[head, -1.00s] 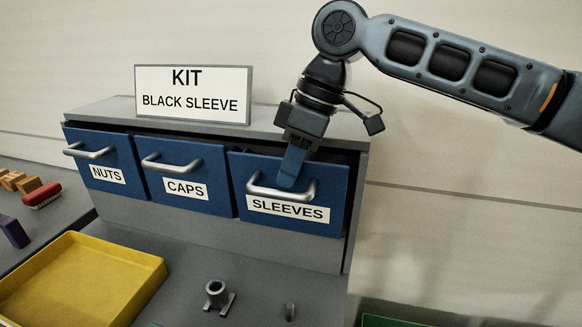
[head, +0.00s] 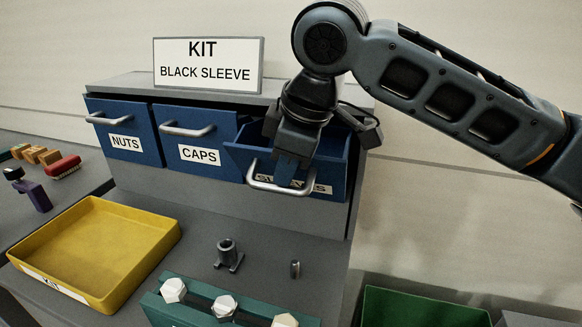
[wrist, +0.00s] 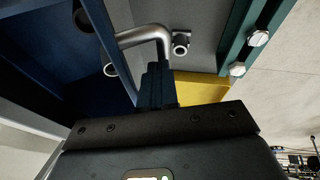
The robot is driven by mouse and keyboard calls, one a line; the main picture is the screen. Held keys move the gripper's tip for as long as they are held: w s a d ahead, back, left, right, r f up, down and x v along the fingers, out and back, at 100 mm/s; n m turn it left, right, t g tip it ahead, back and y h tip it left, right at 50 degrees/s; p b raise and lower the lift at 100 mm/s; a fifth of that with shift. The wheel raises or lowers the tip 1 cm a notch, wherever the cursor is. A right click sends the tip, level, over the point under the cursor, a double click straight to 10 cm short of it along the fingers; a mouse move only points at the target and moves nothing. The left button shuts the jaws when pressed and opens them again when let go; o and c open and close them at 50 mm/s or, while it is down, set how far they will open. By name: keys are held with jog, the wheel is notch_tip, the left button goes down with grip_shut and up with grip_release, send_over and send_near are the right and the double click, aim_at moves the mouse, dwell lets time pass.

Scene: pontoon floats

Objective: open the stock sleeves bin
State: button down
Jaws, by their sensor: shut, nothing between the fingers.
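The blue SLEEVES bin (head: 338,177) is the right one of three in the grey cabinet. It stands out from the cabinet face, and part of its open top shows. My gripper (head: 287,178) is shut and empty, pointing down at the bin's metal handle (head: 262,186) and covering part of the label. In the wrist view, my shut fingers (wrist: 155,88) are beside the bent handle (wrist: 142,36), close to it; I cannot tell whether they touch. The dark blue bin interior (wrist: 60,50) lies to their left. My gripper hides much of the bin's inside.
The NUTS bin (head: 123,125) and CAPS bin (head: 190,135) sit closed to the left. A KIT BLACK SLEEVE sign (head: 208,65) stands on top.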

jog(key=shift+s+a+f+t, duration=0.2)
jog(key=shift+s+f+t, duration=0.1)
jog(key=shift+s+f, duration=0.2)
jog(key=shift+s+a+f+b, duration=0.25)
jog(key=shift+s+f+b, duration=0.2)
jog(key=shift+f, duration=0.2)
jog(key=shift+s, duration=0.1)
jog(key=shift+r, duration=0.1)
